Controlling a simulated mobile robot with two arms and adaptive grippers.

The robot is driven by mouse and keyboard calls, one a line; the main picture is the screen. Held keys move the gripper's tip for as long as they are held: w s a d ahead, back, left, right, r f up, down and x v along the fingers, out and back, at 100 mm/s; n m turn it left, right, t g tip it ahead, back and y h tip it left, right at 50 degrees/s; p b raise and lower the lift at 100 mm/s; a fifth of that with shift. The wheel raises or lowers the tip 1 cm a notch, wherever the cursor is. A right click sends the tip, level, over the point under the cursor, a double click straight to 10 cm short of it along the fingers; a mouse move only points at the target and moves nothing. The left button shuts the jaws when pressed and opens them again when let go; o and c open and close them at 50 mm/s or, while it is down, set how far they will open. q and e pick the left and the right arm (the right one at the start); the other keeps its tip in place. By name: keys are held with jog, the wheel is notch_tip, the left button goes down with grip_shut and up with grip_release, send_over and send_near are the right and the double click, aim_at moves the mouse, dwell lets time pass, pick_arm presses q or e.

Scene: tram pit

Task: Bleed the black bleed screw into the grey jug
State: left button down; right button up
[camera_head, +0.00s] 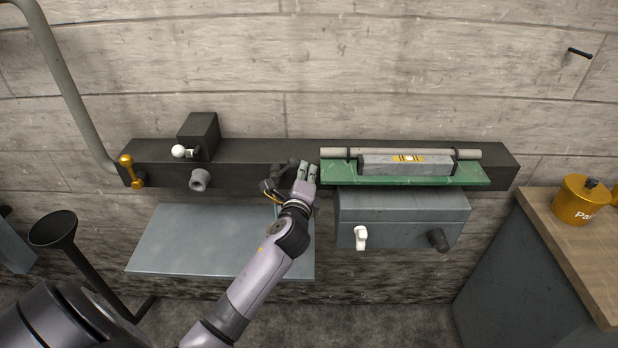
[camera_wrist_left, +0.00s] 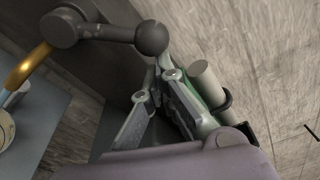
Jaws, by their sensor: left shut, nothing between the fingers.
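The black bleed screw (camera_head: 271,184) sits on the front of the dark beam, left of my left gripper in the head view. In the left wrist view its black lever with a ball end (camera_wrist_left: 150,39) is close to the fingers, with a bent brass tube (camera_wrist_left: 32,66) below it. My left gripper (camera_head: 307,170) is shut and empty, just right of the screw; whether it touches the ball is unclear. A round pale rim, possibly the grey jug (camera_wrist_left: 5,130), is cut off at the left wrist view's edge. My arm hides much of that area in the head view. My right gripper is out of view.
A grey sheet (camera_head: 190,240) lies below the dark beam (camera_head: 290,150). A white ball lever (camera_head: 180,151) and brass lever (camera_head: 127,165) are left. A green shelf (camera_head: 335,172) with a level, above a grey box (camera_head: 400,210), is right. A black funnel (camera_head: 53,229) stands left.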

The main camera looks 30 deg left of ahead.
pick_arm(q)
jog(key=shift+s+a+r+n+t, duration=0.15)
jog(key=shift+a+r+n, duration=0.1)
jog(key=shift+r+n, duration=0.25)
jog(key=shift+s+a+r+n+t, duration=0.1)
jog(key=shift+a+r+n+t, duration=0.1)
jog(key=shift+r+n, duration=0.3)
jog(key=shift+f, duration=0.15)
jog(key=shift+s, duration=0.1)
jog(key=v, duration=1.2)
